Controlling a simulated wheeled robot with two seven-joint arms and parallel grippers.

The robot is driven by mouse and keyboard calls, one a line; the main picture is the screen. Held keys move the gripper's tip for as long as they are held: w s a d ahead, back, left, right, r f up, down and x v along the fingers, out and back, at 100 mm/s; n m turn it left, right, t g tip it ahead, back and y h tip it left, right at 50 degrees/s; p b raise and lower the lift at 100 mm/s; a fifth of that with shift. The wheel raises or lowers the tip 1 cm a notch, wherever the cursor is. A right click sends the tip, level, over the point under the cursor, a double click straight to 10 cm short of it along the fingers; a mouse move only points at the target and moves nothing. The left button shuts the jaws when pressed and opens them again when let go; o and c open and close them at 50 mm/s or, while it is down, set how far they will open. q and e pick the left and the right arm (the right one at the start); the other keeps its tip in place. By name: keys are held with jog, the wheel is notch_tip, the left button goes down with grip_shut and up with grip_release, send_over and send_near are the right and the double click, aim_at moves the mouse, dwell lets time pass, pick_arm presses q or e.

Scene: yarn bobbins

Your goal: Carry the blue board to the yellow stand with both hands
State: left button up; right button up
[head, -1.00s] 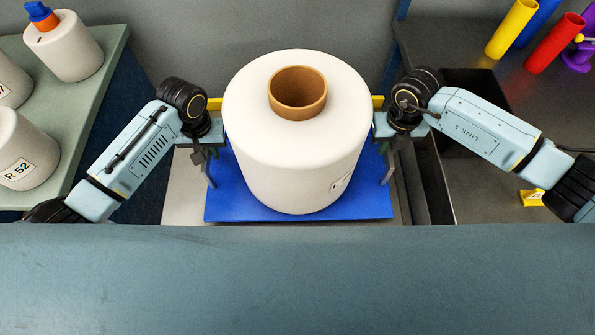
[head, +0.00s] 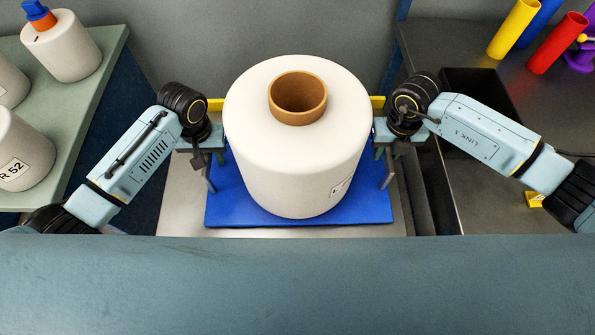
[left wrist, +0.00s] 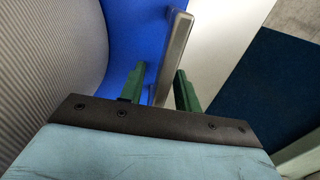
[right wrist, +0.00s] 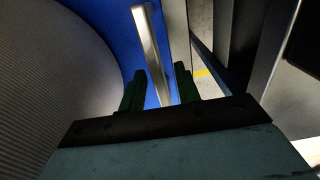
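The blue board (head: 222,200) lies flat and bears a large white bobbin (head: 290,170) with a brown core (head: 298,105). A grey upright handle stands at each side of the board: the left handle (left wrist: 174,50) and the right handle (right wrist: 150,45). My left gripper (head: 210,158) has its green fingers on either side of the left handle, with a gap visible. My right gripper (head: 388,156) likewise has its fingers around the right handle, with gaps. A yellow bar (head: 378,102) shows behind the bobbin, mostly hidden; I cannot tell whether it is the yellow stand.
The board lies over a light grey surface (head: 182,215). A green-grey table (head: 85,120) with several white bobbins stands at the left. A dark counter (head: 450,45) at the right holds yellow, blue and red tubes. A small yellow tag (head: 535,200) shows at the right.

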pick_arm(q)
notch_tip(320, 180, up, 11)
jog(key=shift+r, duration=0.45)
pick_arm(e)
jog(key=shift+r, duration=0.15)
notch_tip(320, 180, up, 12)
jog(key=shift+s+f, duration=0.1)
jog(key=shift+f, duration=0.1)
dwell(0.4)
